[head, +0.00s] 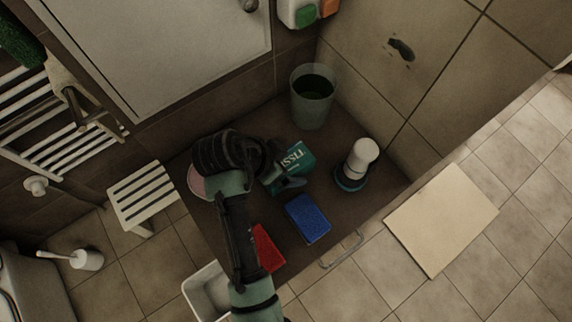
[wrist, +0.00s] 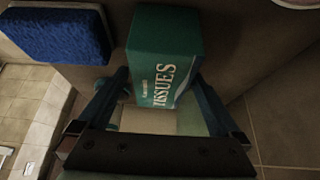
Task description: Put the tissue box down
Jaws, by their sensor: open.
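The green tissue box (head: 296,160) with white lettering is on the dark surface in the middle of the head view. In the wrist view the tissue box (wrist: 165,62) fills the upper middle, its printed side facing the camera. My gripper (head: 283,183) is at the near side of the box in the head view. In the wrist view my gripper (wrist: 163,82) is open, with one finger on each side of the box. I cannot tell whether either finger touches it. The underside of the box is hidden.
A blue sponge-like block (head: 308,218) and a red one (head: 267,248) lie nearby. A pink-rimmed round item (head: 197,183) is partly hidden by my arm.

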